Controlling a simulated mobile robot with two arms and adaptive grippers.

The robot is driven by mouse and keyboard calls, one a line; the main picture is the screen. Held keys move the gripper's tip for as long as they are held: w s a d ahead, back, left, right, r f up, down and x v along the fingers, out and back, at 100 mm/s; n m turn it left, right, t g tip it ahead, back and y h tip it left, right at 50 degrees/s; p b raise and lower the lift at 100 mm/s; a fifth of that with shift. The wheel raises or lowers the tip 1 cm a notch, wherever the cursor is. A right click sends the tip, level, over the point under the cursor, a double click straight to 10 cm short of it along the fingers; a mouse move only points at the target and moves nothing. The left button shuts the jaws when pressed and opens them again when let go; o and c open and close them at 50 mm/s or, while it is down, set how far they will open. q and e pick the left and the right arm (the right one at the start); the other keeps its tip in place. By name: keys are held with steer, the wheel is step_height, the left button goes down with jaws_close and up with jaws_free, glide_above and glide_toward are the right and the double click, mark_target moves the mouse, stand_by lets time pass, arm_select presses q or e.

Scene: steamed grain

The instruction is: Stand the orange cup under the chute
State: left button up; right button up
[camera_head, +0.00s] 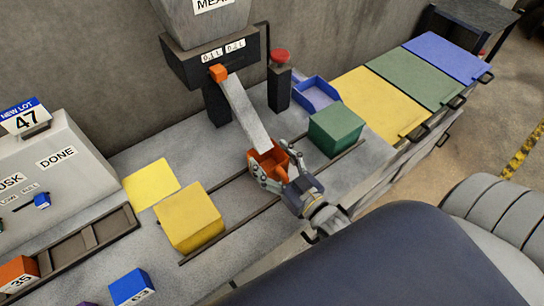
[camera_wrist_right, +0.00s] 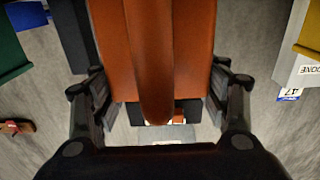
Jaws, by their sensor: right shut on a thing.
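The orange cup (camera_head: 263,170) is on the grey counter side, just at the lower end of the pale sloping chute (camera_head: 247,115). The chute's end overlaps the cup's rim in the head view. My right gripper (camera_head: 272,166) is shut on the cup, with a finger on either side. In the right wrist view the orange cup (camera_wrist_right: 165,50) fills the middle between the fingers. Whether its base touches the counter is hidden. My left gripper is out of view.
A green box (camera_head: 336,129) stands close right of the cup and a yellow box (camera_head: 189,217) to its left, with dark rails (camera_head: 232,230) along the counter. A post with a red button (camera_head: 279,56) and a blue tray (camera_head: 316,92) stand behind.

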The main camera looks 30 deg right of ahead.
mark_target(288, 178)
steer(key=shift+s, duration=0.1)
steer(key=shift+f+b, duration=0.3)
steer(key=shift+f, duration=0.3)
steer(key=o, duration=1)
steer(key=shift+f, duration=0.1)
steer(key=shift+o, duration=0.4)
steer(key=shift+s+f, duration=0.1)
steer(key=shift+r+p, duration=0.3)
steer(key=shift+r, duration=0.25)
steer(key=s, duration=0.3)
steer(key=s+d+b, duration=0.1)
steer(key=s, duration=0.2)
steer(key=s+b, duration=0.1)
steer(key=s, duration=0.3)
steer(key=shift+s+d+r, duration=0.1)
steer(key=shift+d, duration=0.15)
steer(key=shift+s+d+r, duration=0.1)
steer(key=shift+s+r, duration=0.05)
steer(key=shift+s, duration=0.6)
